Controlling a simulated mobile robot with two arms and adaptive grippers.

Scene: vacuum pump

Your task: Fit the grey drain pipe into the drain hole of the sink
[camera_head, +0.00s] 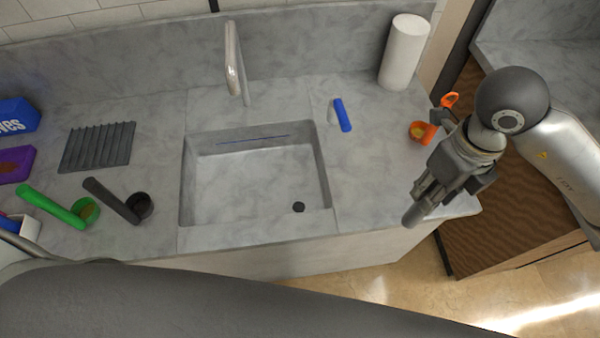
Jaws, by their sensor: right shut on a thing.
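The grey sink (255,180) is set into the marbled counter, and its basin is empty. The dark round drain hole (298,207) is in the basin floor, toward the front right. My right gripper (424,196) is to the right of the sink, near the counter's front right edge. It is shut on a grey cylindrical piece, which looks like the grey drain pipe (413,216); its rounded end points down and left. The fingers hide most of this piece. My left gripper is out of the picture.
A faucet (235,62) rises behind the sink. A paper roll (404,52), blue cylinder (342,115) and orange piece (422,132) stand or lie at right. A green piece (52,205), black piece (112,202) and ribbed rack (97,147) lie left.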

